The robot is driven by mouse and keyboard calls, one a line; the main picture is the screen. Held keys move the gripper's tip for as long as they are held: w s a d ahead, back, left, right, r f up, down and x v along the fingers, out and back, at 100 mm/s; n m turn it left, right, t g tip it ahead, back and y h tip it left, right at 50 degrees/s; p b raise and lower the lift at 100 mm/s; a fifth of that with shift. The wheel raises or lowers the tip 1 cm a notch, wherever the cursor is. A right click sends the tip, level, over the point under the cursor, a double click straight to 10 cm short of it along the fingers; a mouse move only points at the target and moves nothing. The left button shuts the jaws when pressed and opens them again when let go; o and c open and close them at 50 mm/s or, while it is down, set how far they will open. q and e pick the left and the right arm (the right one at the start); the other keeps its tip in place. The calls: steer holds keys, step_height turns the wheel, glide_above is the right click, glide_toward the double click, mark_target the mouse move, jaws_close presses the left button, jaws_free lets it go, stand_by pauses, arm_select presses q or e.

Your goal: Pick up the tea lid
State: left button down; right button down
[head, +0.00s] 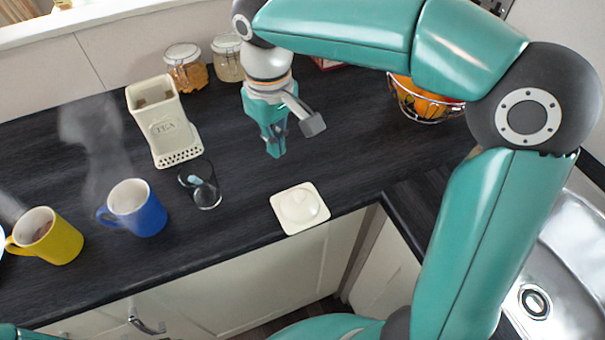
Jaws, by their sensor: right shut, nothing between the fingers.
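The tea lid (300,208) is a cream, square lid with a round raised middle. It lies flat on the dark worktop (245,225) near the front edge. The open cream tea canister (165,128), marked TEA, stands to the left and further back, with something brown inside. My right gripper (276,150) points down over the worktop, behind and slightly left of the lid and apart from it. It is shut and empty. My left gripper is out of view; only a bit of teal shows at the bottom left corner.
A glass (203,186) holding something small stands left of the lid. A blue mug (137,208) and a yellow mug (46,237) steam further left. Glass jars (186,70) and a wire fruit basket (425,100) stand at the back. A sink (560,265) is at right.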

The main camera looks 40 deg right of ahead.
glide_above(289, 194)
steer(key=w, duration=0.2)
steer(key=f, duration=0.8)
steer(key=shift+w+a, duration=0.15)
steer(key=shift+a, duration=0.15)
steer(key=shift+s+d+r, duration=0.1)
steer(key=shift+s+d, duration=0.1)
steer(key=shift+s, duration=1.6)
